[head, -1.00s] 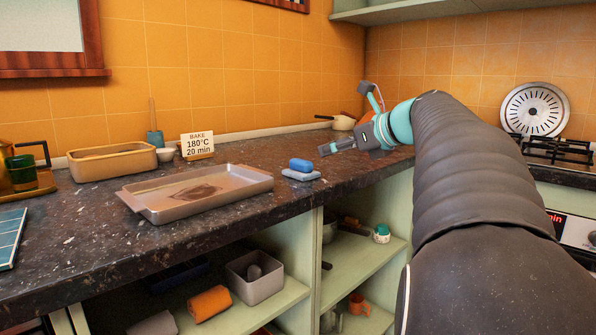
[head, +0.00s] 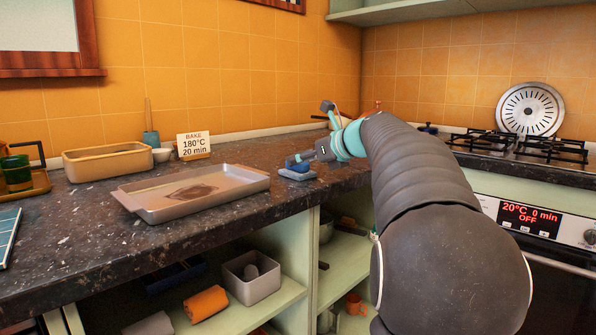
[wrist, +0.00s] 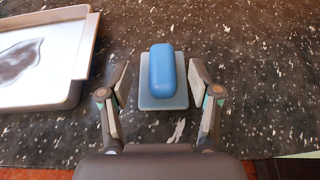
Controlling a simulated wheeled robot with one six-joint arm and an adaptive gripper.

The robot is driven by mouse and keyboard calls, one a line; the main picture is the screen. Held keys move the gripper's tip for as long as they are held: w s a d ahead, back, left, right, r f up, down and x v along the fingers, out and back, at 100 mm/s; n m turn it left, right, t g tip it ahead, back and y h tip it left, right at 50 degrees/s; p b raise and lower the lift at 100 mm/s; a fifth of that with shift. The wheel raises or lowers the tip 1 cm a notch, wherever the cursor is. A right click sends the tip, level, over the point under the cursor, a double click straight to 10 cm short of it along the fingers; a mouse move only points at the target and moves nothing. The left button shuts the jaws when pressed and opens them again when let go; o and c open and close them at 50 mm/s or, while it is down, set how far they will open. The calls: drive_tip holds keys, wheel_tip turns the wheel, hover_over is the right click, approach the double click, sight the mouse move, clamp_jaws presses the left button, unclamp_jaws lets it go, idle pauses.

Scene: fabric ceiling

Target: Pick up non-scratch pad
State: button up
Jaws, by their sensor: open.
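The non-scratch pad (wrist: 161,72) looks to be the blue rounded block lying on a flat grey-blue base (wrist: 150,102). In the head view the blue block (head: 299,167) and its base (head: 297,175) sit on the dark counter, right of the baking tray, partly hidden by my gripper (head: 290,160). In the wrist view my gripper (wrist: 158,84) is open, one finger on each side of the block and base. Gaps show on both sides, and nothing is held.
A metal baking tray (head: 253,176) with a dark stain lies close left of the pad. A bake sign (head: 194,144), a loaf pan (head: 108,170) and a stove (head: 520,150) stand farther off. The counter's front edge (head: 262,209) is near. Open shelves lie below.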

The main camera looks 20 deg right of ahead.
drive_tip(key=x, duration=0.3)
drive_tip(key=shift+w+d+f, duration=0.1)
drive_tip(key=shift+w+f, duration=0.1)
drive_tip(key=shift+f, duration=0.05)
clamp_jaws()
drive_tip(key=shift+r, duration=0.1)
